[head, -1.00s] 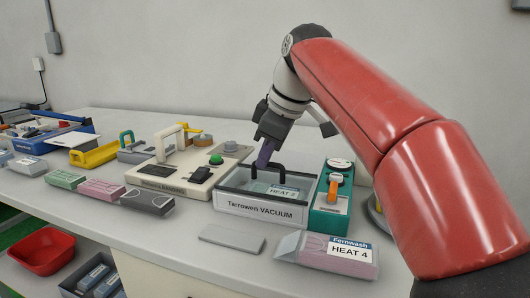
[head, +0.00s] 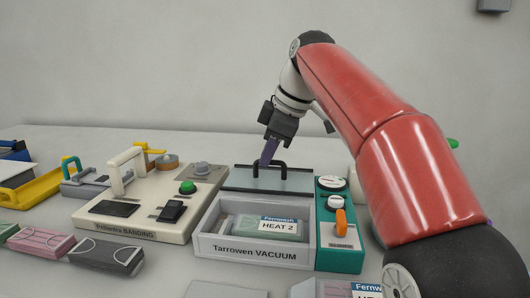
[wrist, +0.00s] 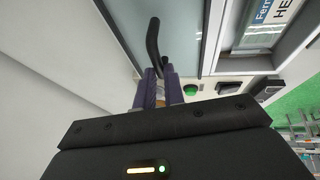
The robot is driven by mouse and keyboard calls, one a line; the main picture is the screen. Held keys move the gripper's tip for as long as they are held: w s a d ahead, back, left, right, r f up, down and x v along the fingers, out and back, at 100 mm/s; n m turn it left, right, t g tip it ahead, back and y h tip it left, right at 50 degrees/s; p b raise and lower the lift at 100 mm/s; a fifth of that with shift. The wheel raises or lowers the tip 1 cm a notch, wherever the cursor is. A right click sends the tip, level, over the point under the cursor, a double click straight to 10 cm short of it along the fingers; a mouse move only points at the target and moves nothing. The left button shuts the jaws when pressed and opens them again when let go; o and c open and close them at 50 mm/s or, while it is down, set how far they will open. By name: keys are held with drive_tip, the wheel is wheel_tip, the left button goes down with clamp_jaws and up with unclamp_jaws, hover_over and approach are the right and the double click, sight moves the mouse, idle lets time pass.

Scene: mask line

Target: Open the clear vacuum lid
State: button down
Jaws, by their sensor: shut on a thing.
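The grey box labelled Tarrowen VACUUM (head: 243,252) is open at the top in the head view. A clear packet labelled HEAT 2 (head: 262,228) lies inside it. The clear vacuum lid (head: 236,180) stands raised and tilted back at the box's rear edge. Its black handle (head: 285,168) is at the lid's far edge. My gripper (head: 267,157) is shut on this handle, its purple fingers pointing down. In the wrist view, the fingers (wrist: 159,90) close around one part of the handle (wrist: 153,45), beside the lid's pane (wrist: 175,30). The exact grip contact is partly hidden.
A teal control unit (head: 340,258) with a dial and orange lever adjoins the box's right side. A cream banding machine (head: 150,217) with a green button stands close on the left. Masks in packs (head: 105,255) lie front left. The wall is behind.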

sight(274, 181)
drive_tip(key=c, duration=1.5)
unclamp_jaws()
drive_tip(key=shift+r, duration=0.1)
drive_tip(key=shift+s+d+r, duration=0.1)
drive_tip(key=shift+d+r, duration=0.05)
drive_tip(key=shift+r, duration=0.2)
drive_tip(key=shift+v, duration=1.1)
drive_tip(key=s+d, duration=0.2)
drive_tip(key=d, duration=0.1)
drive_tip(key=s+d+b, duration=0.1)
drive_tip(key=s+d, duration=0.1)
drive_tip(key=d, duration=0.2)
drive_tip(key=s+d+b, duration=0.1)
drive_tip(key=s+d, duration=0.1)
drive_tip(key=d, duration=0.1)
drive_tip(key=shift+d, duration=0.2)
